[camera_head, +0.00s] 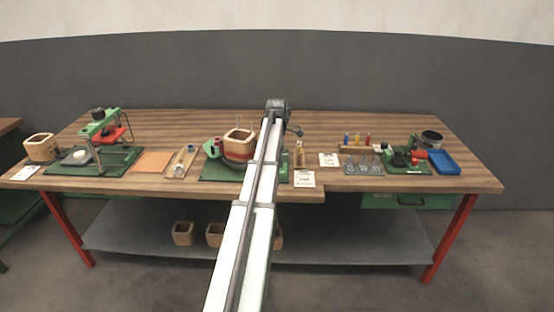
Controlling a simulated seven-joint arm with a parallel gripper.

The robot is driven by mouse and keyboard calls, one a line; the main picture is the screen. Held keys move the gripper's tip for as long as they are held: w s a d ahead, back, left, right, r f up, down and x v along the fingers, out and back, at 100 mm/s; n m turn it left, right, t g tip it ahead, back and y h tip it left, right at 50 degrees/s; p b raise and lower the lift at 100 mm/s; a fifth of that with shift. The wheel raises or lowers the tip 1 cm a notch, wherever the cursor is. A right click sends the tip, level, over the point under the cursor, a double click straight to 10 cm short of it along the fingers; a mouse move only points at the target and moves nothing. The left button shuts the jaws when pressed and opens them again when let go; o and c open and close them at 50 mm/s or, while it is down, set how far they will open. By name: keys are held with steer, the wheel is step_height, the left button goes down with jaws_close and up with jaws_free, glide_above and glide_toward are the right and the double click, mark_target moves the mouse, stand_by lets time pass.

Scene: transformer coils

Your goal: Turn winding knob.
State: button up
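A winding stand with a square wooden coil former (239,142) on a dark red base stands on a green mat (216,171) at the middle of the bench. A small green and dark red part (214,148) is at the stand's left side. I cannot make out which part is the winding knob; it may be hidden behind my arm, which covers the stand's right side. My arm reaches from the bottom up past the stand. The small dark end near my gripper (296,131) is over the bench, right of the stand; its fingers are too small to read.
At the left are a green press frame (100,125), another wooden former (40,148) and an orange sheet (153,161). At the right are a small rack with coloured tools (357,145), a red and green device (408,157) and a blue tray (443,162). The back of the bench is mostly clear.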

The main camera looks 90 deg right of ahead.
steer(key=shift+f, duration=0.4)
steer(key=c, duration=1.1)
